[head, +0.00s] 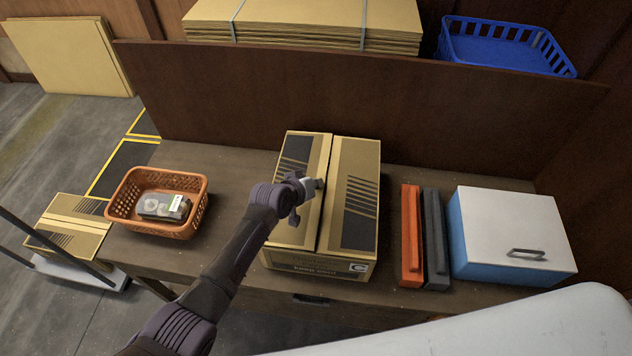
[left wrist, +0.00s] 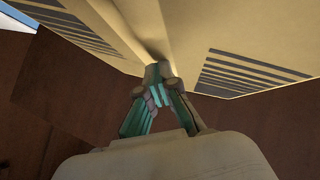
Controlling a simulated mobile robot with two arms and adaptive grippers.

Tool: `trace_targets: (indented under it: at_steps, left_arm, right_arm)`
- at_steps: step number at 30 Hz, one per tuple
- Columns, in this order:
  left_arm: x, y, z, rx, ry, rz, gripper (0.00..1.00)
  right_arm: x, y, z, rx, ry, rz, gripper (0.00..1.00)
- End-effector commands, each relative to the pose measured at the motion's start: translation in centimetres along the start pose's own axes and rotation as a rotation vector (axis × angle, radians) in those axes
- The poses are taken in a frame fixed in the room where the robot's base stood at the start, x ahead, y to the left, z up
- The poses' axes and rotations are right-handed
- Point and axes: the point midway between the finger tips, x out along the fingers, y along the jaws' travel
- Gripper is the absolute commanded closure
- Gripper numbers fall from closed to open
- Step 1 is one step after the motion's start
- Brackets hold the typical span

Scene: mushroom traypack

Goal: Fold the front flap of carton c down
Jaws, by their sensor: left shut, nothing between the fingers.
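Carton c (head: 362,165), a tan box with dark stripes and a "C" label on its front, sits mid-table. Its two long top panels lie nearly level, left and right of a narrow lengthwise seam. No separate front flap stands up at the near edge; I cannot tell one apart there. My left gripper (head: 308,199) is shut and empty over the left panel, close to the seam. In the left wrist view its fingertips (left wrist: 156,82) are together, close to the seam between the striped panels (left wrist: 240,60); contact is unclear. My right gripper is not in view.
An orange basket (head: 113,212) holding a small pack stands left. Orange (head: 411,230) and dark grey (head: 435,235) bars and a white-lidded blue box (head: 510,225) stand right. A brown panel (head: 230,85) rises behind. Bare table (head: 235,190) lies between basket and carton.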

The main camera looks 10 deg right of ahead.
Motion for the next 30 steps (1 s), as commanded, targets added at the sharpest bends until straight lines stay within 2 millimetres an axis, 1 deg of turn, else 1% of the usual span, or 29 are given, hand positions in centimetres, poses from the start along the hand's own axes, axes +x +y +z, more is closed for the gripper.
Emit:
trace_targets:
  at_steps: [8, 9, 15, 21, 25, 30]
  left_arm:
    - [-3.0, 2.2, -3.7, -0.003, 0.003, -0.002, 1.0]
    - [-3.3, 2.0, -2.8, -0.002, 0.002, -0.001, 1.0]
    - [-6.9, 3.1, -2.5, -0.001, 0.004, -0.001, 1.0]
    - [-9.9, 4.0, -2.4, -0.002, 0.004, -0.001, 1.0]
    - [-11.1, 4.4, -2.3, -0.001, 0.003, -0.002, 1.0]
    - [-11.7, 4.6, -2.3, -0.002, 0.003, -0.003, 1.0]
  right_arm:
    - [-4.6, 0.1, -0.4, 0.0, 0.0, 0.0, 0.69]
    - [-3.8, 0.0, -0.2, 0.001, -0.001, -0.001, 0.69]
    - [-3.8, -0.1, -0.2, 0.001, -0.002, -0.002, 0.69]
    - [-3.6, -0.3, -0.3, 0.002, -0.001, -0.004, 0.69]
    - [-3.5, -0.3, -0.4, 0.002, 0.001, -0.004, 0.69]
    - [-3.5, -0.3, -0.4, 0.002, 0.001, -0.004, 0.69]
